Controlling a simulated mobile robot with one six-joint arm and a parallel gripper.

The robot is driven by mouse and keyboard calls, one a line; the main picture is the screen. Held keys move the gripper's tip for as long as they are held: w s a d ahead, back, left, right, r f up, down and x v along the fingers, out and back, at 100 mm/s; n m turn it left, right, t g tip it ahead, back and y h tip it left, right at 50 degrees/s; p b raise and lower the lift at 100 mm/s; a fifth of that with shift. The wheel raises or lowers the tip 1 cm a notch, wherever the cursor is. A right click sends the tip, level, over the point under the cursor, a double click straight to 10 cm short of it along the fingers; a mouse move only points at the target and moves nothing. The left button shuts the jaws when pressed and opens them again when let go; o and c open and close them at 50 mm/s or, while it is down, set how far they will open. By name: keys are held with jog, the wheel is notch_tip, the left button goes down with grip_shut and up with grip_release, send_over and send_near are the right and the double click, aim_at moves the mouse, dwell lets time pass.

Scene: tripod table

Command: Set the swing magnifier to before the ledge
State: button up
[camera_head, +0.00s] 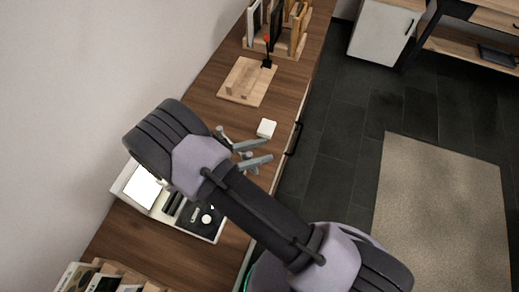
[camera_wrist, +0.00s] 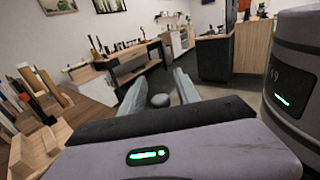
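I cannot make out a swing magnifier for certain. A small black upright piece with a red tip (camera_head: 267,62) stands at the right edge of a pale wooden board (camera_head: 256,98), and may be part of it. A raised wooden block (camera_head: 240,83) on that board may be the ledge. My gripper (camera_head: 262,152) is over the desk, nearer than the board and apart from it. Its two fingers are spread, and they also show in the wrist view (camera_wrist: 158,90). A grey round knob (camera_wrist: 160,100) shows between them; I cannot tell whether it is mine.
A small white block (camera_head: 266,128) lies on the wooden desk (camera_head: 205,110) close to my fingers. A white device with a screen (camera_head: 143,188) sits under my arm. A wooden rack (camera_head: 288,45) with upright items stands at the far end. Floor to the right is open.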

jog(key=s+d+r+p, duration=0.2)
jog(key=s+d, duration=0.1)
jog(key=s, duration=0.4)
jog(key=s+d+r+p, duration=0.2)
jog(key=s+r, duration=0.1)
jog(key=s, duration=0.5)
jog(key=shift+d, duration=0.4)
jog(key=shift+c, duration=0.4)
